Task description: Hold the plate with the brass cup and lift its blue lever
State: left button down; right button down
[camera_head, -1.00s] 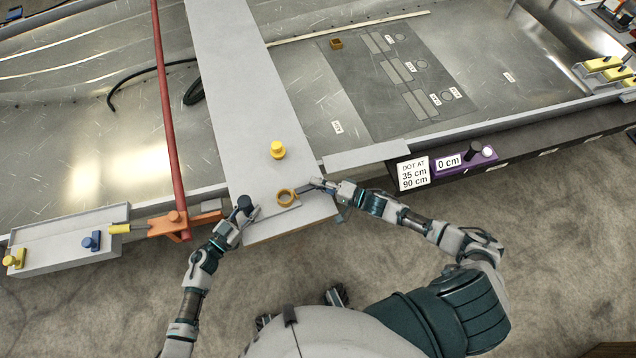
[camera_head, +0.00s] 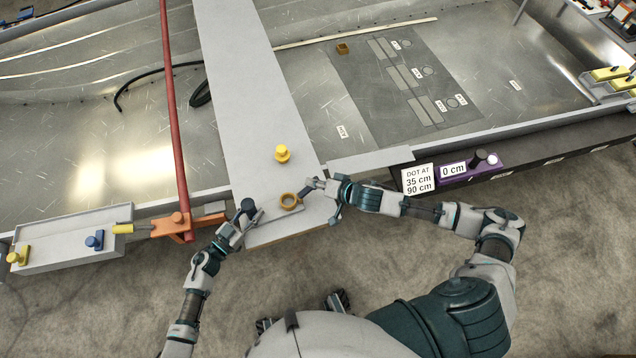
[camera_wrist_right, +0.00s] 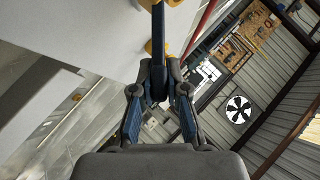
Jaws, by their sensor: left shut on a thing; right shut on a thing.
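The small grey plate (camera_head: 272,226) lies near the front end of the long pale board, with the round brass cup (camera_head: 289,201) standing on it. My left gripper (camera_head: 247,213) is at the plate's left end, shut on it beside a dark knob; its fingers partly hide the contact. My right gripper (camera_head: 318,187) is just right of the cup, shut on the blue lever, which is small and dark in the head view. In the right wrist view the blue lever (camera_wrist_right: 159,40) runs up from between the closed fingers.
A yellow knob (camera_head: 282,154) stands on the pale board (camera_head: 245,100) behind the cup. A red bar (camera_head: 172,110) with an orange clamp (camera_head: 172,226) is at left, near a grey tray (camera_head: 65,237).

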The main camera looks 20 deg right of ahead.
pick_arm(q)
jog(key=shift+s+d+f, duration=0.1)
pick_arm(e)
jog(key=shift+a+r+n+h, duration=0.3)
jog(key=shift+a+h, duration=0.1)
jog(key=shift+a, duration=0.05)
jog(key=shift+s, duration=0.1)
jog(key=c, duration=1.2)
grip_release()
jog(key=shift+o, duration=0.2)
jog(key=shift+s+d+r, duration=0.2)
jog(key=shift+d, duration=0.05)
jog(key=v, duration=1.1)
jog(key=shift+r, duration=0.2)
